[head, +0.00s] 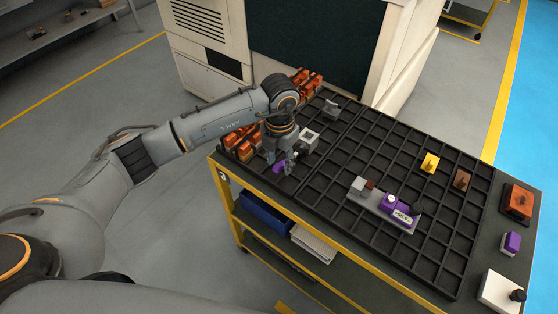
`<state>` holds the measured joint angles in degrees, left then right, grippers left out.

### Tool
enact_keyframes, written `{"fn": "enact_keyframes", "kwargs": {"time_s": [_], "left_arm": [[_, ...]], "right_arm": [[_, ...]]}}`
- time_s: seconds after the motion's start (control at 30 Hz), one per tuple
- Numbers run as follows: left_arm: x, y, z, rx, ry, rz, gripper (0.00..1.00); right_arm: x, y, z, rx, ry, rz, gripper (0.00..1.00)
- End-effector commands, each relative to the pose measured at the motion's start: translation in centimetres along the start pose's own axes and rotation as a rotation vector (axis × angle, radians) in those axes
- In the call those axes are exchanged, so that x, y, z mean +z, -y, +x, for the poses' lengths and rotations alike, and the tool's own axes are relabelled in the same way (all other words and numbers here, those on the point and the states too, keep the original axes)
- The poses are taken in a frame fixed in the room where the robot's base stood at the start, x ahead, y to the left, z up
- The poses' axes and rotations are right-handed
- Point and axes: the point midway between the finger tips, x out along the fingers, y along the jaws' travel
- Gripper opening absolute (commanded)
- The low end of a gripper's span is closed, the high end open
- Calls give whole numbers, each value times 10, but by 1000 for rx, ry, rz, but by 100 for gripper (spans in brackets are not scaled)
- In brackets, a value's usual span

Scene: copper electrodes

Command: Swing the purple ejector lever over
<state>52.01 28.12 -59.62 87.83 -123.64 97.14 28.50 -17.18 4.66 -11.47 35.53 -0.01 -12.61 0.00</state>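A grey fixture (372,203) lies on the black gridded tray, right of the tray's middle. A purple part (399,210) with a white label sits at its right end, beside a small dark knob; I cannot tell for sure which piece is the ejector lever. My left gripper (288,166) points down over the tray's left part, well apart from the fixture. A small purple piece (279,167) shows right at its fingers; I cannot tell whether it is held. The finger gap is too small to read. My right gripper is out of view.
The black tray (345,150) covers most of the cart top. Orange-copper pieces (241,142) and grey blocks stand near my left arm. Yellow (429,162) and brown (462,179) blocks stand right. An orange box (517,202), a purple block (512,242) and a white box (501,292) line the right edge.

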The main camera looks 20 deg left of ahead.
Motion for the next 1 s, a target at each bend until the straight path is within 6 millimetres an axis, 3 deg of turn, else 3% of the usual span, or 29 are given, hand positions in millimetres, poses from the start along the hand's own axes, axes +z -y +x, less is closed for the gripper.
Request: {"fn": "enact_keyframes", "kwargs": {"time_s": [0.23, 0.8, 1.0], "left_arm": [[0, 0, -7, 1, -2, 0, 42], [0, -1, -63, 2, -2, 0, 42], [-1, 0, -70, 1, -4, 0, 42]], "right_arm": [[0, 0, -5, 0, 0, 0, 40], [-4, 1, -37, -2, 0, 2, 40], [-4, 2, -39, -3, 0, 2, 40]]}}
